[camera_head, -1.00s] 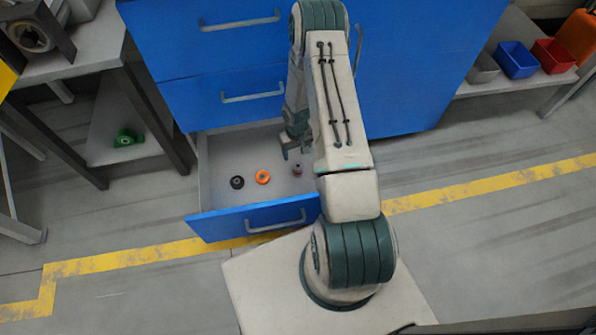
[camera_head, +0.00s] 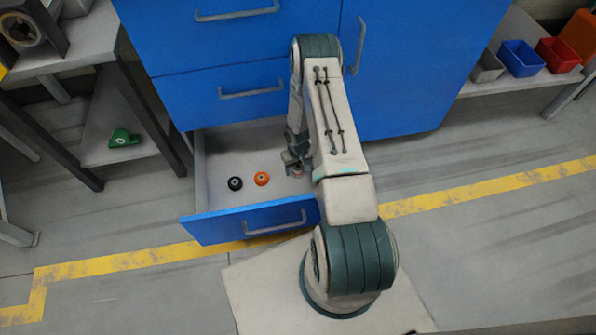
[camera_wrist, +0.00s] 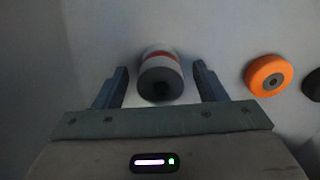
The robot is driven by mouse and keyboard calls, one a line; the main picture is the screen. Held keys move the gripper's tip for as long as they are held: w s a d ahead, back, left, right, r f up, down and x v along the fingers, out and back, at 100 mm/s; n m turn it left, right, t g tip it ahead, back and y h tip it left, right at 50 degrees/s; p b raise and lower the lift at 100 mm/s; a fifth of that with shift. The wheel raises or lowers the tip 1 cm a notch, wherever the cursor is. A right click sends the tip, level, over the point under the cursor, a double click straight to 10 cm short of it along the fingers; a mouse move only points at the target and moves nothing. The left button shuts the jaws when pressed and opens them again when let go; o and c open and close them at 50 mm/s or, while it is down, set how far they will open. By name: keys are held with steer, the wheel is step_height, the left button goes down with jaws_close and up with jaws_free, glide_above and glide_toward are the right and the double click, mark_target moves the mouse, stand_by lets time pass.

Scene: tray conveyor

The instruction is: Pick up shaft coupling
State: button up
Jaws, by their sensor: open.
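The shaft coupling (camera_wrist: 160,72) is a small grey cylinder with a red band and a dark bore in its end. In the wrist view it lies between the two open fingers of my gripper (camera_wrist: 161,85), with a gap on each side. In the head view the coupling (camera_head: 297,173) shows only in part beneath my gripper (camera_head: 292,163), inside the open bottom drawer (camera_head: 250,222). The fingers do not visibly touch it.
An orange ring-shaped part (camera_head: 261,179) and a black one (camera_head: 235,184) lie in the drawer, left of my gripper. The drawer walls surround the area. A green part (camera_head: 124,139) sits on a low shelf at left. Bins (camera_head: 521,58) stand at far right.

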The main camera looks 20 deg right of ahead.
steer(key=c, duration=1.2)
steer(key=shift+r, duration=0.15)
